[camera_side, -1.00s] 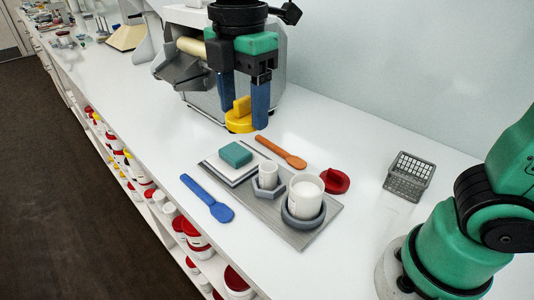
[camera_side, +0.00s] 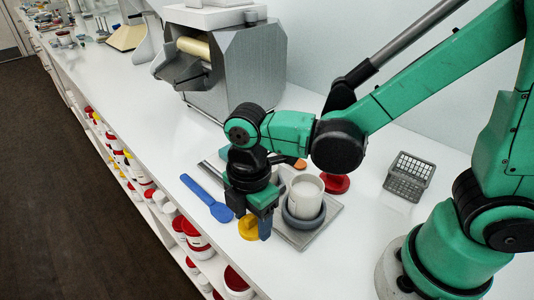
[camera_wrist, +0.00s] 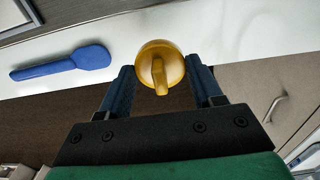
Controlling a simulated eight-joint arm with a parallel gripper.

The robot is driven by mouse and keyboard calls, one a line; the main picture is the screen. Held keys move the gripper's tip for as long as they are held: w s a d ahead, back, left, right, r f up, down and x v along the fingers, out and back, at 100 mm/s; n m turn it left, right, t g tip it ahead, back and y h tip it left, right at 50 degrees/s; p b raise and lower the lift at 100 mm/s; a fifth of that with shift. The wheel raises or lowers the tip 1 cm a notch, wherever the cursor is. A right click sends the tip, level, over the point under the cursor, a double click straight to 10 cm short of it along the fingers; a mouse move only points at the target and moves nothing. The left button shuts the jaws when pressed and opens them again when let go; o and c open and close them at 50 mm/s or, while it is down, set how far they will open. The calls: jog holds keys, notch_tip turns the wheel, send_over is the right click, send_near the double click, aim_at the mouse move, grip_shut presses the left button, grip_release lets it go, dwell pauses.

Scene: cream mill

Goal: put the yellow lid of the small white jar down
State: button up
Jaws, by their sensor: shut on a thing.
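The yellow lid (camera_side: 248,230) is between the fingers of my gripper (camera_side: 256,226), low by the bench's front edge, left of the tray's near end. In the wrist view, the lid (camera_wrist: 160,62) is round with a raised grip bar, between the two blue fingertips (camera_wrist: 162,72). It overlaps the bench edge there. I cannot tell whether it touches the bench. The small white jar is hidden behind my gripper in the side view.
A large white jar (camera_side: 304,192) stands in a round grey holder on the grey tray (camera_side: 322,226). A red lid (camera_side: 335,184) lies behind it. A blue spatula (camera_side: 207,197) lies left of my gripper. A wire basket (camera_side: 409,175) stands right, with clear bench around it.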

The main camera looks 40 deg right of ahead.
aim_at(253, 226)
jog(key=shift+f, duration=2.35)
jog(key=shift+f, duration=0.15)
jog(key=o, duration=1.2)
